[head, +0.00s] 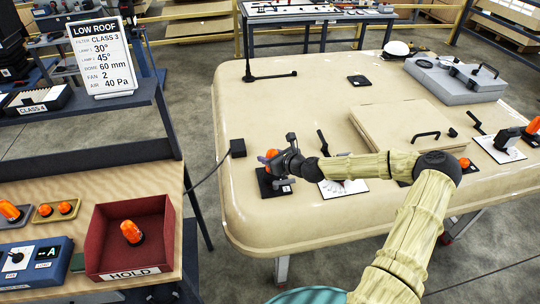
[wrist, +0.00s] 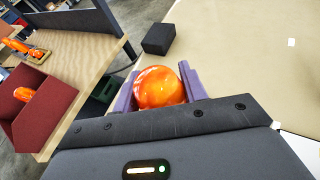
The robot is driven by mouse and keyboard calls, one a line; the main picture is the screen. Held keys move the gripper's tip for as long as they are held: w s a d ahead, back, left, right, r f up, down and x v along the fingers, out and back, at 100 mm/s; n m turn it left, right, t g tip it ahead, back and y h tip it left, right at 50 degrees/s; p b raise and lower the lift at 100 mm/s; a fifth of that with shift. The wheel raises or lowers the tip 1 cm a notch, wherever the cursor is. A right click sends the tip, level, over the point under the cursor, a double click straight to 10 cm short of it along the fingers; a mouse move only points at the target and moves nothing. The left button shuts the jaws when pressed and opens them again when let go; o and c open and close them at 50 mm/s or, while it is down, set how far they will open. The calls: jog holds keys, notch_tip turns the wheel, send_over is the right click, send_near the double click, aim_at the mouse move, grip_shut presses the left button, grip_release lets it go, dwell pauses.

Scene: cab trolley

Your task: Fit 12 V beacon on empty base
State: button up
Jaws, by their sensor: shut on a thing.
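My gripper (head: 283,160) is at the left front of the cream cab roof panel (head: 330,219). It is shut on an orange beacon, whose dome (wrist: 160,88) shows between the two purple fingers in the wrist view. In the head view a little of the orange dome (head: 271,154) shows beside the gripper. The beacon is over or on a dark square base (head: 266,190); the gripper hides whether they touch. Another orange beacon (head: 131,231) lies in the red HOLD bin (head: 163,215).
A black box (head: 237,147) with a cable sits behind the gripper. A hatch (head: 402,124) with handles and a grey unit (head: 455,82) stand to the right. More beacons (head: 10,210) lie on the wooden bench at left. A LOW ROOF sign (head: 101,57) stands above it.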

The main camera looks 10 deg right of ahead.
jog(key=shift+f+b, duration=0.7)
jog(key=shift+f, duration=0.55)
jog(key=shift+f, duration=0.15)
dwell(0.4)
jog(key=o, duration=1.2)
jog(key=b+v, duration=0.3)
jog(key=v, duration=1.4)
jog(key=shift+s, duration=0.1)
